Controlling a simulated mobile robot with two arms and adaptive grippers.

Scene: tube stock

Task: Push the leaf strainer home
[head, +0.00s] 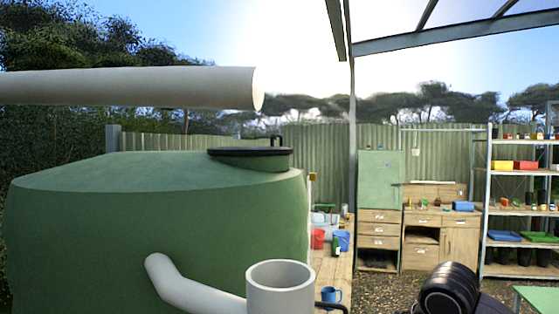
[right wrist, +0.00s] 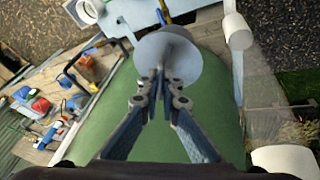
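On top of the green tank (head: 160,215) sits a round piece with a black rim (head: 248,152) and a small dark upright at its right edge. It looks like the leaf strainer, but I see it almost edge-on and cannot tell how deep it sits. In the right wrist view my right gripper (right wrist: 160,74) has its fingertips together. They overlap a light grey round part (right wrist: 166,50); I cannot tell whether they touch it. The green tank (right wrist: 130,120) lies below the fingers. My left gripper is not in view.
A thick pale pipe (head: 130,87) crosses above the tank from the left. A bent pale pipe (head: 175,285) and an open grey cylinder (head: 281,290) stand in front. Buckets, cabinets (head: 428,240) and shelves (head: 516,205) are at the right.

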